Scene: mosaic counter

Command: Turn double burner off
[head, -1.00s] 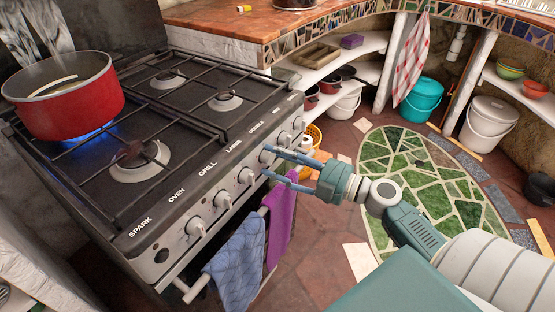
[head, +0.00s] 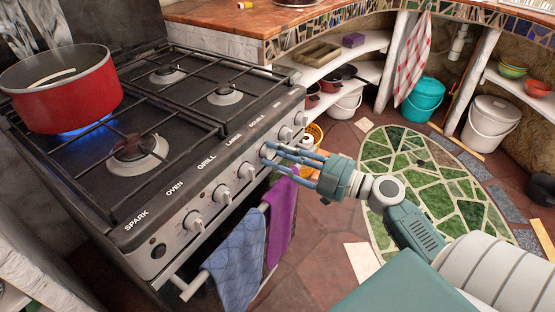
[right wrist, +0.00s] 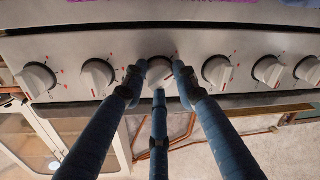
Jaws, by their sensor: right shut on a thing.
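The stove's front panel (head: 178,240) carries a row of pale knobs under labels such as SPARK, OVEN, GRILL and LARGE. My right gripper (head: 268,151) is at the fourth knob from the left, near a label that seems to read DOUBLE. In the right wrist view its fingers are shut around that knob (right wrist: 160,73), with one finger on each side and a third in front of its edge. A blue flame (head: 85,129) burns under the red pot (head: 65,98) on the left side of the hob. My left gripper is not in view.
Neighbouring knobs (head: 247,170) sit close on both sides of the gripper. A blue towel (head: 236,262) and a purple towel (head: 281,215) hang on the oven rail below. Shelves with pots and buckets curve behind.

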